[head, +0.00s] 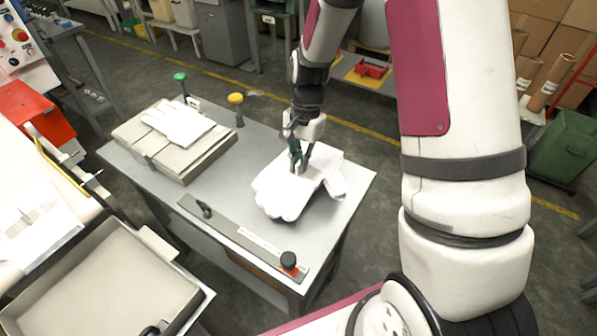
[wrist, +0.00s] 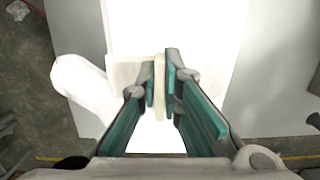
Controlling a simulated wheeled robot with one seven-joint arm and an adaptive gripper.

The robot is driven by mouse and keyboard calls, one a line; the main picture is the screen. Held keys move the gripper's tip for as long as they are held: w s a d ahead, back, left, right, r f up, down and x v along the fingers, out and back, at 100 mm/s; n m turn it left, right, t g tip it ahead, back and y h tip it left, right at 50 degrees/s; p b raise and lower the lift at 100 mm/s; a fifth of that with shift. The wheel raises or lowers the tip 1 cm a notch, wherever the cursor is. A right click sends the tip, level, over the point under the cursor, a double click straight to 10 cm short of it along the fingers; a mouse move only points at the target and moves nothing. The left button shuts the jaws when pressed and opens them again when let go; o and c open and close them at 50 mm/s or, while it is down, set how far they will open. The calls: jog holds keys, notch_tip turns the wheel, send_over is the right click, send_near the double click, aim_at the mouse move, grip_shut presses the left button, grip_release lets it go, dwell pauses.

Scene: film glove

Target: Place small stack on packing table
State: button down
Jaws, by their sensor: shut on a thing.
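The small stack (head: 278,194) is a pile of white film gloves with rounded fingers toward the lower left and a thumb at the right. It lies on or just above the grey packing table (head: 232,215); I cannot tell whether it touches. My gripper (head: 300,164) points down over its middle. In the wrist view my gripper (wrist: 161,88) has its two green-lined fingers close together, shut on a raised pale part of the small stack (wrist: 184,25). The stack's surface is overexposed there, so its layers do not show.
A larger grey block (head: 187,163) with a white glove (head: 178,124) on top sits at the table's left. A ruler bar (head: 240,237) runs along the front. An empty grey tray (head: 105,285) is lower left.

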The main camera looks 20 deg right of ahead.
aim_at(306, 174)
jog(key=shift+f, duration=1.8)
jog(key=shift+f, duration=0.15)
jog(key=c, duration=1.8)
grip_release()
jog(key=shift+o, duration=0.2)
